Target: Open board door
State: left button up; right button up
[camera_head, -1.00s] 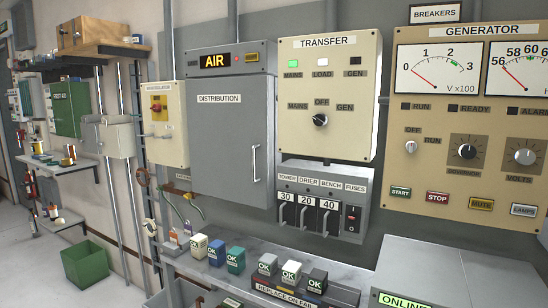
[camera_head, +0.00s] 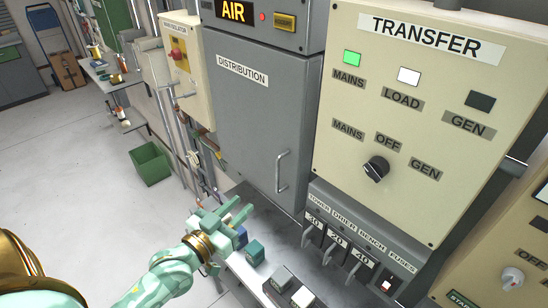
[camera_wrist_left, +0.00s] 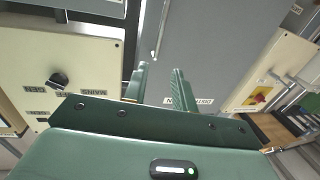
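The grey board door marked DISTRIBUTION (camera_head: 245,115) is shut in the head view, with a light vertical bar handle (camera_head: 282,171) at its lower right. My left gripper (camera_head: 224,217) is below and to the left of the handle, in front of the shelf, apart from the door. In the left wrist view the two green fingers (camera_wrist_left: 160,85) stand apart with nothing between them, facing the grey door (camera_wrist_left: 205,70). The handle (camera_wrist_left: 160,35) shows beyond the fingertips there. My right gripper is not in view.
The cream TRANSFER panel (camera_head: 420,120) and the fuse box (camera_head: 355,245) stand right of the door. The cream isolator box (camera_head: 186,70) is to its left. Small blocks, one a dark teal block (camera_head: 255,252), stand on the shelf below. A green bin (camera_head: 150,163) is on the open floor.

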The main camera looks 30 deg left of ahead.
pick_arm(q)
jog(key=w, duration=0.5)
jog(key=w+d, duration=0.1)
jog(key=w, duration=0.4)
jog(key=w+d+p, duration=0.1)
jog(key=w, duration=0.5)
jog(key=shift+d+r, duration=0.15)
jog(key=shift+r, duration=0.25)
jog(key=shift+s, duration=0.1)
grip_shut()
